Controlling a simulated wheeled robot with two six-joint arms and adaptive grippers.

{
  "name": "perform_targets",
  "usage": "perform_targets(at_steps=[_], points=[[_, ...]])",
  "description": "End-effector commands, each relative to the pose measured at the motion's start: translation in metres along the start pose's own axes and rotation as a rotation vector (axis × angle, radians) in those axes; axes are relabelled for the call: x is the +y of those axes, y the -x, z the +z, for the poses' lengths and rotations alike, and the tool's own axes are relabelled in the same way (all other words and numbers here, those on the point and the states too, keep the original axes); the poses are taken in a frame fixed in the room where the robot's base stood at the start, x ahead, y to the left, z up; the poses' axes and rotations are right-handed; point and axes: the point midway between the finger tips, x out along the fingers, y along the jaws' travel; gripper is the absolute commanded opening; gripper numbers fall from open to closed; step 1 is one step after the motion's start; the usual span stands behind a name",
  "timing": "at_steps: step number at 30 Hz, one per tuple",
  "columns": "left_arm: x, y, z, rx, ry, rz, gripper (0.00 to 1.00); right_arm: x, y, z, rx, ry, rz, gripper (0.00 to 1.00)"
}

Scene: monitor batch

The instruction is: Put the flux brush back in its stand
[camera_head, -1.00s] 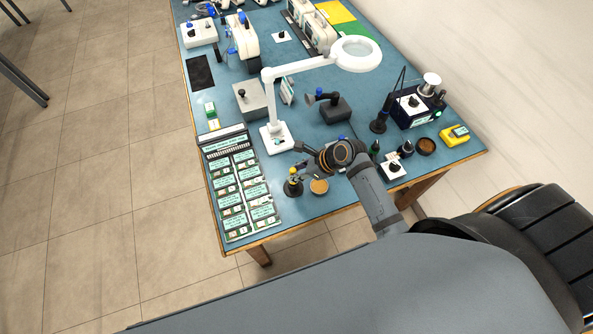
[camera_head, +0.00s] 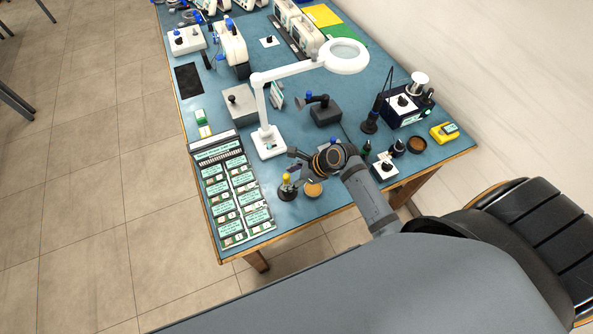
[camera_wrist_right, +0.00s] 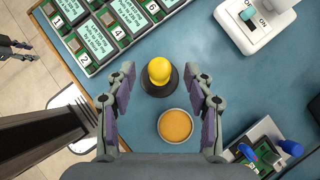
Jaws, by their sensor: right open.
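A yellow rounded top on a dark upright piece, which looks like the flux brush (camera_head: 287,179), stands in a round black base that looks like its stand (camera_head: 288,194). In the right wrist view the yellow top (camera_wrist_right: 159,70) and black base (camera_wrist_right: 147,84) are seen from above; the bristles are hidden. My right gripper (camera_head: 293,162) is open above it. In the right wrist view its fingers (camera_wrist_right: 161,77) are spread to either side of the yellow top, apart from it. My left gripper (camera_wrist_right: 15,48) shows small at the left edge, over the floor; its jaw state is unclear.
A round tin of orange-brown paste (camera_head: 313,189) sits beside the black base. A labelled parts tray (camera_head: 217,138) lies left. A white magnifier lamp (camera_head: 268,143) stands behind. The table's front edge is close.

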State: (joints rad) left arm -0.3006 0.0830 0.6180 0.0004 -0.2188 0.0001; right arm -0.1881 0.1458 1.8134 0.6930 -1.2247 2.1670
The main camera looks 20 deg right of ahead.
Motion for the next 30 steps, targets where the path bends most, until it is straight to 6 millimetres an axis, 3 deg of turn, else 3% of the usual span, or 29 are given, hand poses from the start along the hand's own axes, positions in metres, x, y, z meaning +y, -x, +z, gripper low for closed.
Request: perform_targets(at_steps=[12,19,30], points=[[0.002,0.000,-0.001,0.001,0.001,0.002,0.40,0.000,0.090,-0.002,0.007,0.008,0.000,0.53],[0.002,0.000,-0.001,0.001,0.001,0.003,0.40,0.000,0.110,-0.001,0.003,0.004,0.000,0.53],[0.002,0.000,-0.001,0.001,0.001,0.003,0.40,0.000,0.114,0.000,0.000,0.001,0.001,0.53]])
